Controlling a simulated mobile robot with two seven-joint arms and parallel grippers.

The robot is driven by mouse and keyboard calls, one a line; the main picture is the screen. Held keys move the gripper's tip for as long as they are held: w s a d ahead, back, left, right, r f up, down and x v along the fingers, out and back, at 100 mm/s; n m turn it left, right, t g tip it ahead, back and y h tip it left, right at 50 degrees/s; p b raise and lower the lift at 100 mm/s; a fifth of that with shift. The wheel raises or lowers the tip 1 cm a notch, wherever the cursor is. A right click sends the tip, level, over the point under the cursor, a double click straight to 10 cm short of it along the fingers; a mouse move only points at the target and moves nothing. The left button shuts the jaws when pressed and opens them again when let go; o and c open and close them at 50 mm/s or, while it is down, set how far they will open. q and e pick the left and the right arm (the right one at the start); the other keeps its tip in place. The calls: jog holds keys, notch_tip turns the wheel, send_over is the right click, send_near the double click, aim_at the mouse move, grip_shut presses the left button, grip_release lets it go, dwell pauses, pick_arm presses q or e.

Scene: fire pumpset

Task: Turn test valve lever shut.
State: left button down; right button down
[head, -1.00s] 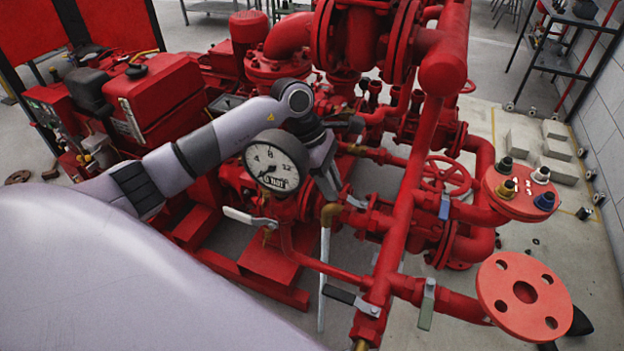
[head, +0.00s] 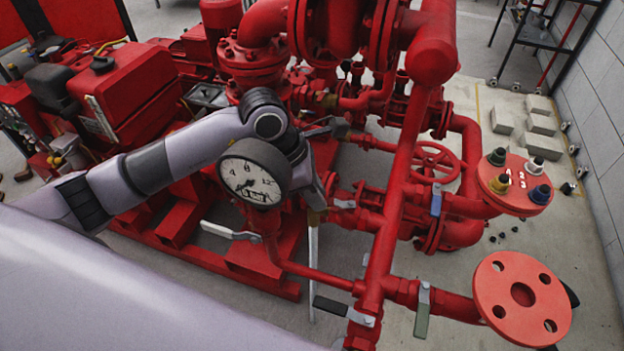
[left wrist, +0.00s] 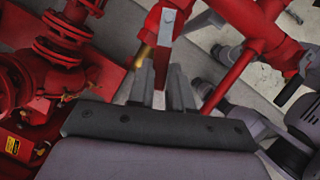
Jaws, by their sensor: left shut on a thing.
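My left gripper (head: 318,197) reaches down behind the round pressure gauge (head: 255,172), which covers part of my wrist. In the left wrist view, the two grey fingers (left wrist: 163,82) stand close together beside a red pipe and a brass piece (left wrist: 145,55). My right gripper is in neither view.
Other levers are near: a silver one (head: 230,231) at left, a black-handled one (head: 330,306) below, and a grey one (head: 422,312) at right. A red handwheel (head: 435,162) and thick red pipes (head: 395,215) crowd the right. Open floor (head: 590,320) lies at far right.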

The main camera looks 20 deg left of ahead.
pick_arm(q)
jog(key=c, duration=1)
grip_release()
jog(key=shift+r, duration=0.1)
jog(key=shift+b+v, duration=0.4)
jog(key=shift+v, duration=3.15)
jog(key=shift+a, duration=0.1)
